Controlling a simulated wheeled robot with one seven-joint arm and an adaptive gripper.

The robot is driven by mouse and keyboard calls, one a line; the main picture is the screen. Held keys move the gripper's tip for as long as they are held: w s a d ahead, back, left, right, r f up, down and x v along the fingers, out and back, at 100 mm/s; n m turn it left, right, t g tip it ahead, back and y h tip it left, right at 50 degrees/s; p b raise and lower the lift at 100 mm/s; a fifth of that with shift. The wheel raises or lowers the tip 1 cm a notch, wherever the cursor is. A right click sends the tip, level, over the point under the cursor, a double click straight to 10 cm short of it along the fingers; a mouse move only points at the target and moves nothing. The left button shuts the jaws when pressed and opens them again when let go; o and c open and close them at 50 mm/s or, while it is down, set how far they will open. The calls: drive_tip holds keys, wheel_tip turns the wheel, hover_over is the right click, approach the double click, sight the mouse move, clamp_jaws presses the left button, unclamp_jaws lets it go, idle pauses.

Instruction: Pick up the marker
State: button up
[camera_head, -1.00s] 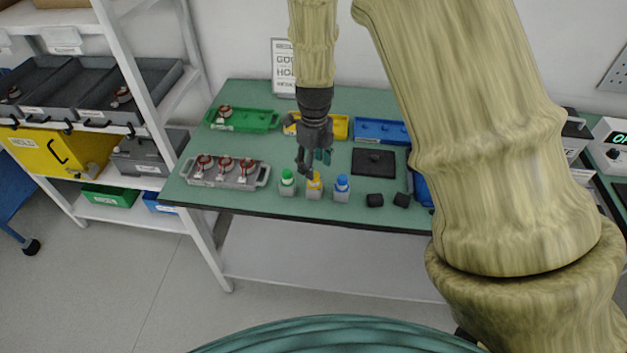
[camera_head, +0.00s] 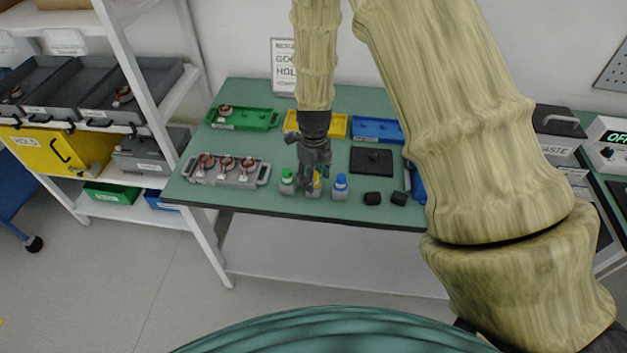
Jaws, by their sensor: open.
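Three small markers stand upright in grey holders near the front edge of the green table: one with a green top (camera_head: 287,175), a yellow one (camera_head: 317,183) and one with a blue top (camera_head: 340,181). My gripper (camera_head: 311,184) points down at the yellow marker and is open. Its dark fingers are in front of and beside the yellow marker and hide most of it. I cannot tell whether they touch it. The green and blue markers stand clear on either side.
A grey tray (camera_head: 259,181) with several red-topped parts is at the left. Green (camera_head: 262,127), yellow (camera_head: 341,133) and blue (camera_head: 366,138) trays line the back. A black pad (camera_head: 371,161) and two small black blocks (camera_head: 372,198) are at the right.

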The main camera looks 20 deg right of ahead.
drive_tip(key=c, duration=1.1)
drive_tip(key=shift+r, duration=0.2)
